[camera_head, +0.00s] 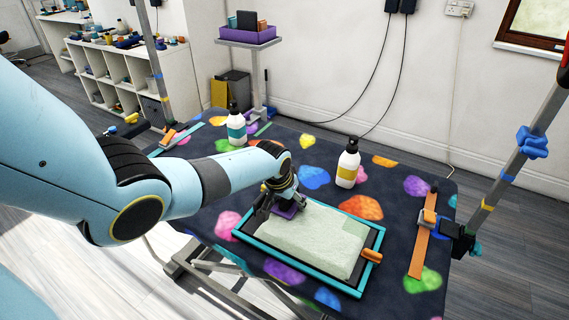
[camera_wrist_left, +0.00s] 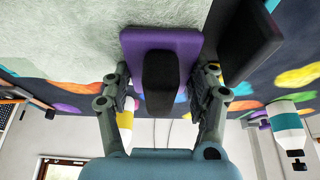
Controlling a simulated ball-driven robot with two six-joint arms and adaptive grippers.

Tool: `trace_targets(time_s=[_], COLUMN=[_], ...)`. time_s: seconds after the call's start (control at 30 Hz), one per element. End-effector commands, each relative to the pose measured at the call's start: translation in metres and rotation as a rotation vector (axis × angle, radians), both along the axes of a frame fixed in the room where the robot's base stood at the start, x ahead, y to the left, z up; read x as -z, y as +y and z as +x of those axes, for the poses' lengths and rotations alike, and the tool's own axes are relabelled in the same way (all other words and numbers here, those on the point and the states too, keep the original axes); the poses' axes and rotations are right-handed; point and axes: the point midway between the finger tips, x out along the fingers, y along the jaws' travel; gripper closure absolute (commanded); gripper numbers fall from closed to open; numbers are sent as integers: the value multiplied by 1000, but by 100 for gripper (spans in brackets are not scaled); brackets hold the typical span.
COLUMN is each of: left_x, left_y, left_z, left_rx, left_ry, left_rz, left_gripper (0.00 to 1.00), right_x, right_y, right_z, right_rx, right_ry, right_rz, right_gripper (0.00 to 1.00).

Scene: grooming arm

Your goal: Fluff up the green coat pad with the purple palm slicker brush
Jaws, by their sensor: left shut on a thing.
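The pale green coat pad (camera_head: 312,240) lies in a teal-rimmed tray (camera_head: 345,288) on the dark table. My left gripper (camera_head: 280,200) is at the pad's far left corner, shut on the purple palm slicker brush (camera_head: 287,211). In the left wrist view the purple brush (camera_wrist_left: 188,48) has a dark handle, with the finger links of my left gripper (camera_wrist_left: 160,95) on both sides. The pad (camera_wrist_left: 60,40) fills the upper left there. The brush is at the pad's edge; its underside is hidden, so I cannot tell if it touches. My right gripper is not in view.
A white bottle with a teal label (camera_head: 236,127) and one with a yellow label (camera_head: 348,163) stand behind the tray. An orange clip (camera_head: 371,255) sits on the tray's right rim. An orange strap (camera_head: 421,243) and metal post (camera_head: 506,178) are at the right.

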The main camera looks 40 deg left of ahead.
Motion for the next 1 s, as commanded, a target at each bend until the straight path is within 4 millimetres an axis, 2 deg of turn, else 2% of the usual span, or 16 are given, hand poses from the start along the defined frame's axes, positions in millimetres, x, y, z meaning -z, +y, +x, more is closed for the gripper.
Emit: trace_targets(time_s=[0.03, 0.1, 0.33, 1.0], left_x=[1, 2, 2, 2], left_y=[-12, -24, -51, -57], left_z=[0, 3, 10, 11], left_rx=[1, 1, 0, 0], left_ry=[4, 4, 4, 4], left_rz=[-7, -8, -6, -8], left_gripper=[66, 66, 66, 66], right_x=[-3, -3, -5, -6], right_y=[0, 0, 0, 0], right_z=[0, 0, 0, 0], right_rx=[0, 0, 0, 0], right_ry=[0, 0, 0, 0], right_rz=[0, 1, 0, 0], right_gripper=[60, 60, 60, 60])
